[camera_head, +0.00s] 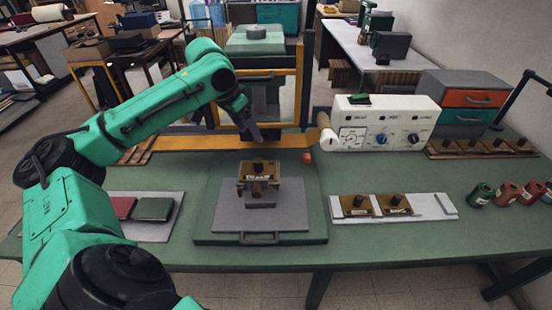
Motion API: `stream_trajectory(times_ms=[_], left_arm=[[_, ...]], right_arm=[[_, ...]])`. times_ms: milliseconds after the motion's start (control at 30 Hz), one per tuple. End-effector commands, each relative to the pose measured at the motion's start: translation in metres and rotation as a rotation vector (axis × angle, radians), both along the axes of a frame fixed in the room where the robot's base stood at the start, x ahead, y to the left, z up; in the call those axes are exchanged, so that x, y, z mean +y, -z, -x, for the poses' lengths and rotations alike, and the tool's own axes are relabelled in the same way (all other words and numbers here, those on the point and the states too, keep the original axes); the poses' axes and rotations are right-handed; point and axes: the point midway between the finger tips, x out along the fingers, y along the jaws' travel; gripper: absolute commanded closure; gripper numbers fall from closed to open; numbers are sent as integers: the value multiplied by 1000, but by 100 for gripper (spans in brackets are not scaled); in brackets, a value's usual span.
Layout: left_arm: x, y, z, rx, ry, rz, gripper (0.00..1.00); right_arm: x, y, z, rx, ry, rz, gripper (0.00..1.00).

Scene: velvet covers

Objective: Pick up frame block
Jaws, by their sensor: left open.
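A brown and metal block with dark knobs (258,172) sits upright on the grey plate (290,215) at the middle of the table. Two similar brown blocks, one left (355,206) and one right (396,205), stand on a white tray (437,218) to the right. I cannot tell which of these is the frame block. My left gripper (252,130) is open and points down, above and behind the middle block, apart from it. Its fingers are small and partly merge with the dark background. My right gripper does not show.
A yellow frame (298,90) stands behind the plate. A white control box (385,125) and a drawer unit (470,95) stand at the back right. Red and dark green pads (154,209) lie left. Several cans (481,196) stand far right. A small orange piece (307,158) lies near the yellow frame.

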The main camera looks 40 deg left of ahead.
Motion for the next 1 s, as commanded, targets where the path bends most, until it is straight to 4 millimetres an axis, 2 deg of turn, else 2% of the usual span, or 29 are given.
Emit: stream_trajectory(times_ms=[100,300,400,467,600,700,900,933,1000], left_arm=[[-2,22,-8,7,3,3,30],[-5,68,-26,3,3,3,30],[-6,81,-30,3,4,1,30],[-7,88,-33,4,4,1,30],[-9,113,-40,4,3,2,30],[-9,128,-45,2,4,-1,30],[-9,133,-46,2,6,-2,30],[-9,133,-46,2,6,-2,34],[-9,133,-46,2,6,-2,61]], right_arm=[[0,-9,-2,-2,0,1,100],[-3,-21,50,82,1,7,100],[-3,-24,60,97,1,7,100],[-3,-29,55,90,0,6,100],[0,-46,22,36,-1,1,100],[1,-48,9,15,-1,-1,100],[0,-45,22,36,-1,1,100],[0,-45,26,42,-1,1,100],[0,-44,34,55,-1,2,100]])
